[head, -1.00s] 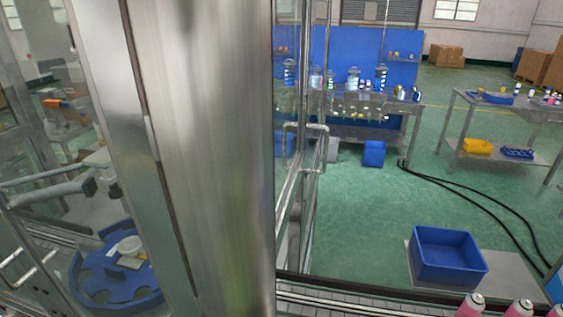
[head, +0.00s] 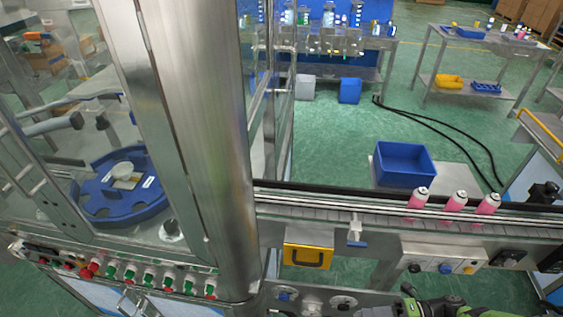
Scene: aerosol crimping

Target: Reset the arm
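Part of my arm, with green and dark links, shows at the bottom right edge of the head view. My gripper is not clearly visible in the frame. I cannot see whether it holds anything.
A conveyor (head: 330,207) runs to the right from a steel column (head: 195,130). Several pink cans, one of them here (head: 454,202), stand on it. A blue bin (head: 404,163) sits behind. A blue rotary plate (head: 122,205) is behind glass at left. A button panel (head: 130,272) fronts the machine.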

